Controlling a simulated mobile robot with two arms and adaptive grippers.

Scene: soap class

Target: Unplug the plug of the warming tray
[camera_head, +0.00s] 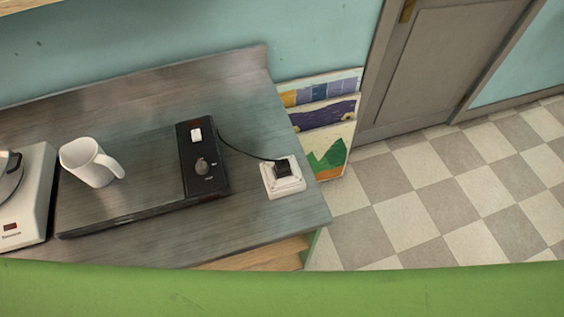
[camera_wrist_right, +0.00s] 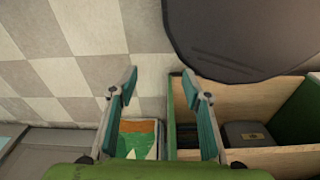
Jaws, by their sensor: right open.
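The warming tray (camera_head: 130,192) is a flat dark appliance on the grey counter, with a black control panel (camera_head: 203,160) at its right end. A black cord (camera_head: 245,150) runs from the panel to a black plug (camera_head: 284,169). The plug sits in a white square socket (camera_head: 284,184) near the counter's right end. My right gripper (camera_wrist_right: 166,88) shows in the right wrist view with its two fingers spread apart and nothing between them. Neither the plug nor the socket shows in that view. My left gripper is in neither view.
A white mug (camera_head: 90,162) stands on the tray's left part. A white appliance (camera_head: 30,190) stands at the far left. Painted panels (camera_head: 325,115) stand beyond the counter's right end. In the wrist view, a wooden-edged open box (camera_wrist_right: 240,110) is below. The checkered floor (camera_head: 450,190) is clear.

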